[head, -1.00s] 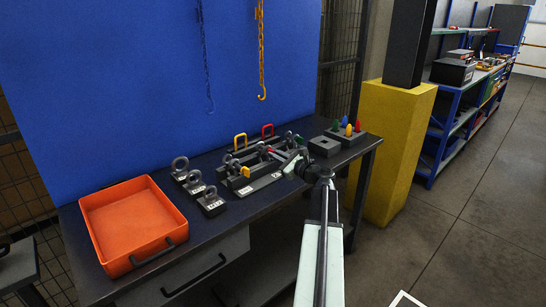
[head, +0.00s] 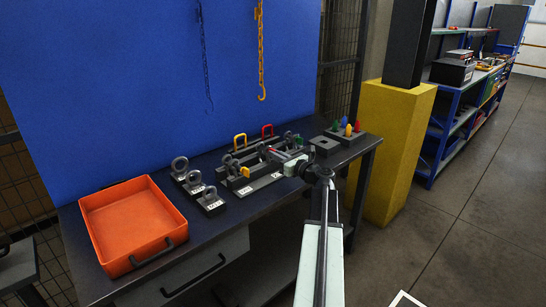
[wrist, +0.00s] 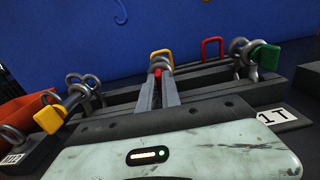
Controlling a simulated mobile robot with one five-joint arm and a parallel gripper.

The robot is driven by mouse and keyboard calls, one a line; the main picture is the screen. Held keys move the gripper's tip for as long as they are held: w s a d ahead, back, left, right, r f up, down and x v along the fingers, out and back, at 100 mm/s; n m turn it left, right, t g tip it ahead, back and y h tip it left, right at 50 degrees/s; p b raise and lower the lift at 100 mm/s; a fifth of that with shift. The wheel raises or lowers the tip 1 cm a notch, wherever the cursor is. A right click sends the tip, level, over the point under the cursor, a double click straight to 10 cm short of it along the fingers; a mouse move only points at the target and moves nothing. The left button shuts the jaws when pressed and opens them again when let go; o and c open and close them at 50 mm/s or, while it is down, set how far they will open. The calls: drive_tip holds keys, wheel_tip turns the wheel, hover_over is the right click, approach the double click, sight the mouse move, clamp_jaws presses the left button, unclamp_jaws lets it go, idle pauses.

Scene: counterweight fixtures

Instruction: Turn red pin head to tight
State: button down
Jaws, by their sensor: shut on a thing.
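The red pin head (wrist: 158,73) shows between my fingertips in the wrist view, in front of a grey shackle in the middle of the fixture. My gripper (wrist: 160,80) is shut on it; the fingers hide most of the head. In the head view my gripper (head: 274,152) reaches in from the right over the dark fixture (head: 262,184), and the red head is barely visible there. How tight the pin is, I cannot tell.
A yellow pin head (wrist: 48,118) is at the left and a green one (wrist: 264,55) at the right, each with its shackle. Yellow (head: 240,140) and red (head: 267,130) handles stand behind. An orange tray (head: 135,225) and a pin block (head: 345,138) flank the fixture.

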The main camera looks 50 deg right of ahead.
drive_tip(key=c, duration=1.5)
unclamp_jaws()
drive_tip(key=shift+c, duration=0.2)
drive_tip(key=s, duration=0.7)
drive_tip(key=shift+s+a, duration=0.3)
drive_tip(key=shift+s, duration=0.1)
drive_tip(key=shift+s, duration=0.1)
